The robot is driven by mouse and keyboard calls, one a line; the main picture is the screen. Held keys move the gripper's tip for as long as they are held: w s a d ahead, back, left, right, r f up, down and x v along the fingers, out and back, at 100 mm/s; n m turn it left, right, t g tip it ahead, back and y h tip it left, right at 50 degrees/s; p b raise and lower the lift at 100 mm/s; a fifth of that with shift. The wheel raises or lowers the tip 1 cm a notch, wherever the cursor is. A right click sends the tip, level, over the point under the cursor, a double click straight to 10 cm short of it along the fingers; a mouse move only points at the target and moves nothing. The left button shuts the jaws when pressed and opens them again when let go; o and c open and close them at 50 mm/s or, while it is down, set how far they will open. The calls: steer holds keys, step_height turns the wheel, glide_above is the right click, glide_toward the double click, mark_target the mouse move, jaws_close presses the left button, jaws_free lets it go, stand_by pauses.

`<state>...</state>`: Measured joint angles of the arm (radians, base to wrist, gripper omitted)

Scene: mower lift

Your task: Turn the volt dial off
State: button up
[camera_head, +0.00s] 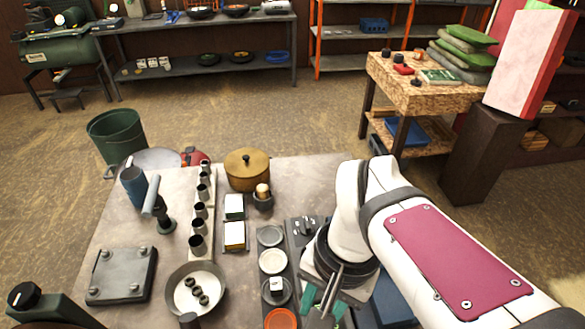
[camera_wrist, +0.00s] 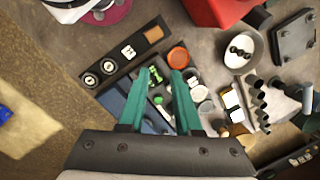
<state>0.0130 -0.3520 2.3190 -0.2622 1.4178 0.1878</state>
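A dark panel (camera_wrist: 118,64) shows at the upper left of the wrist view. It carries two round black dials with pale rings, a left dial (camera_wrist: 91,80) and a right dial (camera_wrist: 108,66), plus a white switch-like piece (camera_wrist: 128,51) and a brown patch (camera_wrist: 153,34). Labels are too small to read, so I cannot tell which is the volt dial or how it is set. My gripper (camera_wrist: 158,75) has two teal fingers spread apart with nothing held between them. The panel lies left of and beyond the fingertips. In the head view my gripper (camera_head: 322,306) is partly hidden by my wrist.
An orange disc (camera_wrist: 178,57) and small parts in a dark tray lie near the fingers. A red object (camera_wrist: 218,10) stands at the wrist view's top. In the head view, a brown pot (camera_head: 247,172), metal cups and a pan (camera_head: 178,288) occupy the table.

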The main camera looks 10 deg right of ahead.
mark_target(307, 223)
steer(key=o, duration=0.5)
steer(key=w+m, duration=0.1)
steer(key=w, duration=0.4)
steer(key=w+d+r+m, duration=0.1)
steer(key=w+m, duration=0.1)
steer(key=w, duration=0.4)
steer(key=w+d+m, duration=0.1)
steer(key=w+m, duration=0.1)
steer(key=w, duration=0.3)
steer(key=shift+w+r+h, duration=0.2)
steer(key=shift+r+h, duration=0.1)
steer(key=shift+h, duration=0.1)
steer(key=shift+o, duration=0.9)
steer(key=w+d+f+m, duration=0.1)
steer(key=w+f+m, duration=0.1)
steer(key=w, duration=0.4)
steer(key=w+d+f+m, duration=0.1)
steer(key=w+f+m, duration=0.1)
steer(key=w, duration=0.4)
steer(key=shift+w+d+f+m+h, duration=0.2)
steer(key=shift+w+f+m+h, duration=0.1)
steer(key=shift+m+h, duration=0.15)
steer(key=shift+m, duration=0.25)
steer(key=f, duration=1)
steer(key=w+f, duration=0.1)
steer(key=f, duration=0.4)
steer(key=shift+f, duration=0.6)
jaws_close()
